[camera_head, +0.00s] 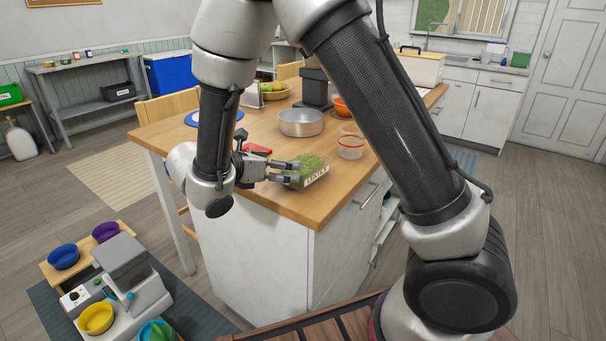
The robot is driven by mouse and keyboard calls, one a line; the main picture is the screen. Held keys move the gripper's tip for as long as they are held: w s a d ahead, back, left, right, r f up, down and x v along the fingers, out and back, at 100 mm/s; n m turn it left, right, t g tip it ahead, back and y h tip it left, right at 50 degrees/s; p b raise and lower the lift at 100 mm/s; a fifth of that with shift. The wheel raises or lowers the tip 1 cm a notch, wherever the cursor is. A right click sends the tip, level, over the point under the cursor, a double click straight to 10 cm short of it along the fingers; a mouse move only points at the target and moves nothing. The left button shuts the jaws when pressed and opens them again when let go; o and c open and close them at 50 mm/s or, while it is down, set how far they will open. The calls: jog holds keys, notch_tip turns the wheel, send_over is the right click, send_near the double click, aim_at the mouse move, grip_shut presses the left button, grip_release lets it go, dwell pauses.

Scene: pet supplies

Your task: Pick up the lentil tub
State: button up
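The lentil tub (317,170) is a clear tub with green contents and a white label reading LENTILS. It is at the near edge of the wooden island top (262,188). My gripper (294,172) reaches in from the left, and its two fingers are apart, overlapping the tub's left side in the picture. I cannot tell whether the fingers press on the tub. The tub looks upright and at counter level, though its underside is too small to judge.
A clear tub with a red rim (350,148) stands right of the lentil tub. A metal bowl (301,123) is behind, and a red item (257,150) lies near my gripper. An orange bowl (341,107) and a dark appliance (315,88) stand farther back.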

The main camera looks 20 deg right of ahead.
jog(key=x, duration=0.6)
jog(key=shift+w+d+f, duration=0.15)
jog(key=shift+d+f, duration=0.05)
jog(key=shift+d, duration=0.05)
jog(key=c, duration=0.8)
